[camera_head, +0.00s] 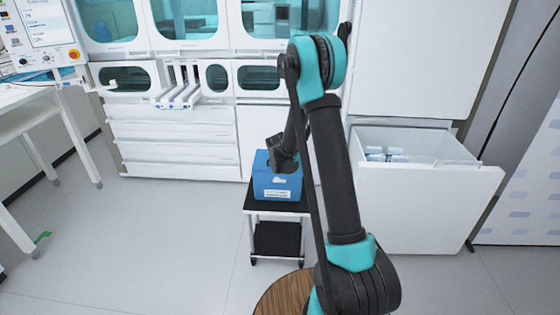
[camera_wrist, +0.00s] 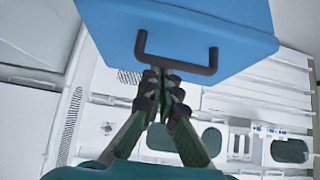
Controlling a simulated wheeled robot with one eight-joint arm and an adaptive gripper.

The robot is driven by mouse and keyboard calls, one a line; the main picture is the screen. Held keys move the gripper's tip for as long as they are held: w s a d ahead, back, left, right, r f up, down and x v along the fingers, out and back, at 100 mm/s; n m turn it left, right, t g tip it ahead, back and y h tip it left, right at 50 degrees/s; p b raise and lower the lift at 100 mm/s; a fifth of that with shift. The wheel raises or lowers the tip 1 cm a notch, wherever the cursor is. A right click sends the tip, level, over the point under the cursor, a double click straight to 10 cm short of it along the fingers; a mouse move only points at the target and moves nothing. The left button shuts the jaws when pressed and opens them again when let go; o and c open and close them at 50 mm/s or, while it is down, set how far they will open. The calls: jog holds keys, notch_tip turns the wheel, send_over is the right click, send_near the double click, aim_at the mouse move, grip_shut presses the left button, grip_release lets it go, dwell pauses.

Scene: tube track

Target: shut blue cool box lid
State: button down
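The blue cool box (camera_head: 278,187) stands on a small black-topped table, with white markings on its front. My gripper (camera_head: 283,160) is at its top and hides part of it, so how far the lid stands open cannot be told from the head view. In the wrist view, a blue panel of the box (camera_wrist: 190,25) fills the top. A black U-shaped handle (camera_wrist: 200,69) sticks out from it. My gripper's fingers (camera_wrist: 164,77) converge at the handle's bar and look shut on it; the exact contact is partly hidden by the fingertips.
The small table (camera_head: 255,206) has a lower black shelf. An open white drawer (camera_head: 430,200) with several pale items juts out on the right. White cabinets (camera_head: 170,150) stand behind. A round wooden top (camera_head: 280,295) is at the front.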

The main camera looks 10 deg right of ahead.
notch_tip(320, 180, up, 2)
jog(key=shift+r, duration=0.2)
jog(key=s+d+r+n+g+y, duration=0.1)
jog(key=s+d+g, duration=0.1)
jog(key=s, duration=2)
jog(key=s+d+r+n+g, duration=0.1)
jog(key=s+d+r+g, duration=0.1)
jog(key=s, duration=2.1)
jog(key=shift+s+r+g+y, duration=0.25)
jog(key=shift+g+y, duration=0.15)
jog(key=shift+g, duration=0.1)
jog(key=shift+d, duration=0.1)
